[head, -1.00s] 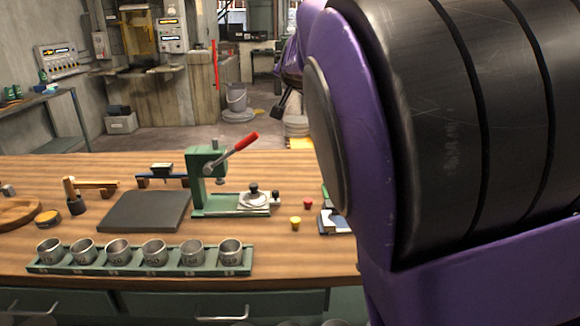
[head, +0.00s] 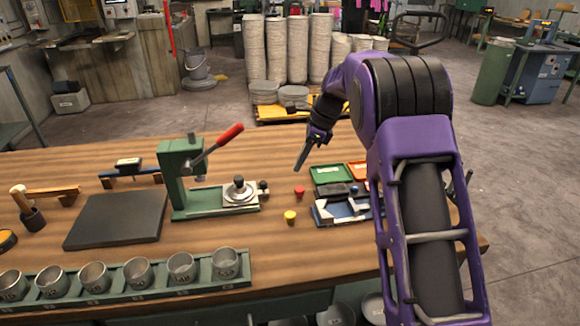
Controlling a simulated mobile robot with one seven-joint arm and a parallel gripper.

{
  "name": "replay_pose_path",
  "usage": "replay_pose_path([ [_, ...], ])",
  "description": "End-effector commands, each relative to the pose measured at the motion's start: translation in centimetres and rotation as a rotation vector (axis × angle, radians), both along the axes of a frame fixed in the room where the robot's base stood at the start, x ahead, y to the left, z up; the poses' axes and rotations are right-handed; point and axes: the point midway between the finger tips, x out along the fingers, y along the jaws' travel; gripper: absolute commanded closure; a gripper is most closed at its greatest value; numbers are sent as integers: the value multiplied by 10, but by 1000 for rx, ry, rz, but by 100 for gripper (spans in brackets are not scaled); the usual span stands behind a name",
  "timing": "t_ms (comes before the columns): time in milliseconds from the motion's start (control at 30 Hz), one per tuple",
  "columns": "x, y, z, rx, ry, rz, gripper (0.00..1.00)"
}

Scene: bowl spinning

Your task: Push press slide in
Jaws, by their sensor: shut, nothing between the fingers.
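The press is a green stand (head: 179,168) with a red-tipped lever (head: 216,147) raised to the upper right, on the wooden table in the head view. At its foot, the slide, a pale metal plate with a round piece and dark knob (head: 238,192), reaches out to the right of the post. A small dark knob (head: 263,187) stands at its right end. My gripper (head: 298,168) is shut and empty, pointing down to the upper right of the slide, apart from it.
A red button-like piece (head: 299,192) and a yellow one (head: 290,216) stand right of the slide. Green and orange trays (head: 332,174) and a blue fixture (head: 335,212) lie further right. Several metal cups stand in a green rack (head: 115,302) in front. A dark slab (head: 117,219) lies left.

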Motion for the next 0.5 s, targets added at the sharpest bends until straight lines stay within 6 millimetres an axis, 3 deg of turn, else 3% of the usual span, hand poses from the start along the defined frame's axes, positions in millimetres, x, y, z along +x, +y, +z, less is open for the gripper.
replay_pose_path([
  [400, 1, 32, -82, -2, 3, 2, 100],
  [500, 3, 50, -80, 0, -4, 6, 100],
])
